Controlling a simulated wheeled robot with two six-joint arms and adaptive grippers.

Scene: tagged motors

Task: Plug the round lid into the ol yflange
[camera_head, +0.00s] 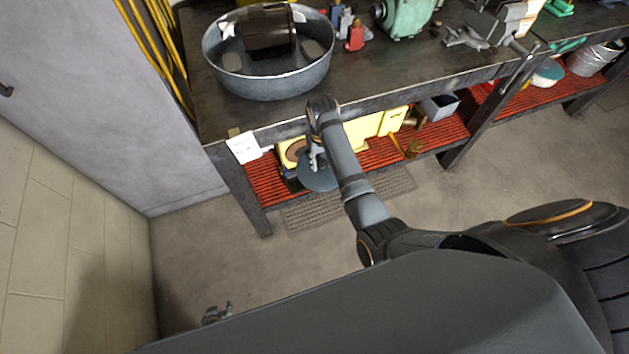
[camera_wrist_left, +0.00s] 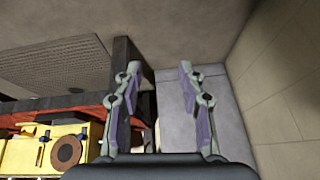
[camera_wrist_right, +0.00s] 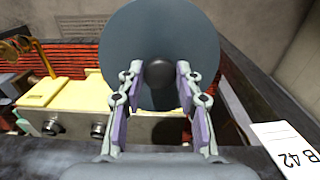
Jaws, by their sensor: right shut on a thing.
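The round lid (camera_head: 318,178) is a dark grey disc with a knob in its middle. My right gripper (camera_head: 317,160) is shut on that knob, below the bench edge and in front of the lower shelf. The lid (camera_wrist_right: 160,30) fills the upper middle of the right wrist view, the knob between the fingertips (camera_wrist_right: 159,72). The flange (camera_wrist_left: 67,152) shows clearly in the left wrist view. My left gripper (camera_head: 217,314) is open and empty, low at the left (camera_wrist_left: 160,75).
The dark bench top (camera_head: 400,70) lies above the shelf (camera_head: 440,131), with a metal tub (camera_head: 270,83) on it. A white tag (camera_head: 244,147) reading B 42 hangs at the bench edge. A grey bin (camera_head: 440,106) is further right. Floor in front is clear.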

